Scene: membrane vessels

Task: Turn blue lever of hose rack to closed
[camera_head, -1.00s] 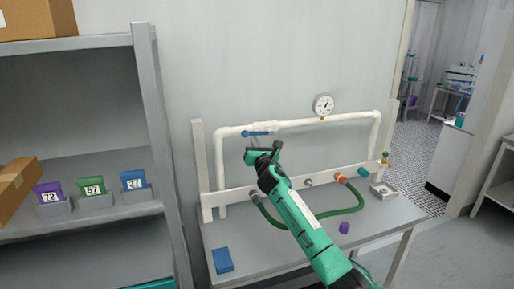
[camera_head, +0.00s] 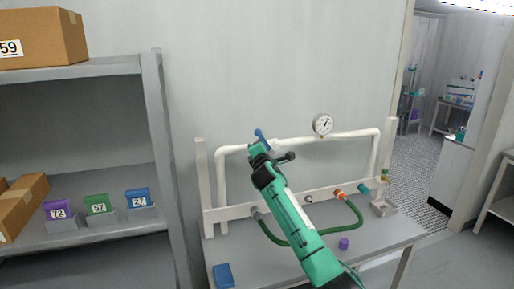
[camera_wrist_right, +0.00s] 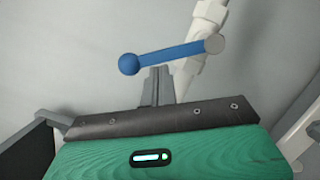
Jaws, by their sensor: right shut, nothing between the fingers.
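The hose rack's white pipe frame (camera_head: 340,134) stands on a grey table against the wall. Its blue lever (camera_head: 261,137) sticks up steeply across the top pipe at the left, its lower part hidden by my right gripper. In the right wrist view the blue lever (camera_wrist_right: 168,55) runs from a ball end at left to a grey pivot on the white pipe. My right gripper (camera_head: 262,150) is at the lever. Its fingers (camera_wrist_right: 157,80) are shut and empty, close beside the lever's middle; I cannot tell whether they touch it. My left gripper is out of view.
A pressure gauge (camera_head: 323,124) sits on the top pipe. A green hose (camera_head: 350,225) loops below the lower board. A purple cap (camera_head: 344,244) and a blue block (camera_head: 223,275) lie on the table (camera_head: 390,240). A shelf (camera_head: 155,150) stands at left.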

